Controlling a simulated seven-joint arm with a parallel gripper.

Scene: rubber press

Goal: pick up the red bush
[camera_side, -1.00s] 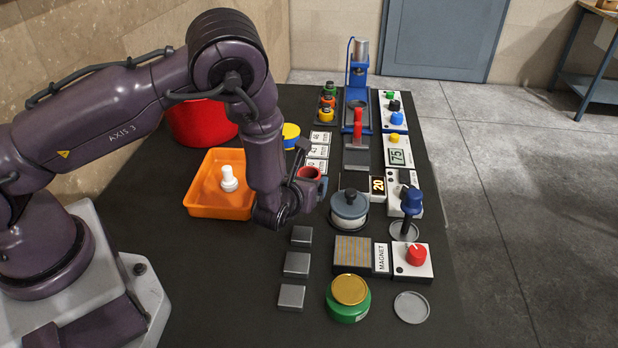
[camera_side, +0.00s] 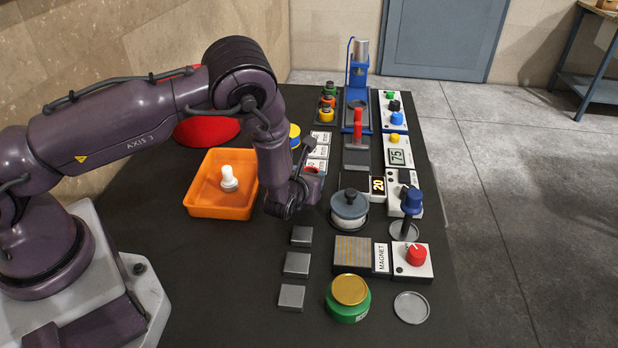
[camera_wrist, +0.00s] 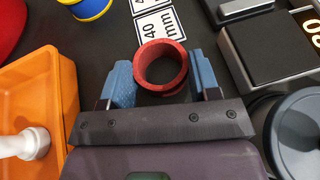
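The red bush (camera_wrist: 161,48) is a short red ring with an open bore, seen from above in the wrist view. In the side view the red bush (camera_side: 315,170) shows partly behind my wrist, its lower part hidden. My gripper (camera_wrist: 162,78) is open, with one blue finger to the left and one to the right of the bush. Narrow gaps show between the fingers and the ring. In the side view my gripper (camera_side: 304,180) is low over the table at the bush.
An orange tray (camera_side: 205,209) with a white part is left of my gripper. A grey lidded pot (camera_side: 349,208) stands close on the right. White size cards (camera_side: 319,152) lie behind the bush. Several grey blocks (camera_side: 297,264) lie in front.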

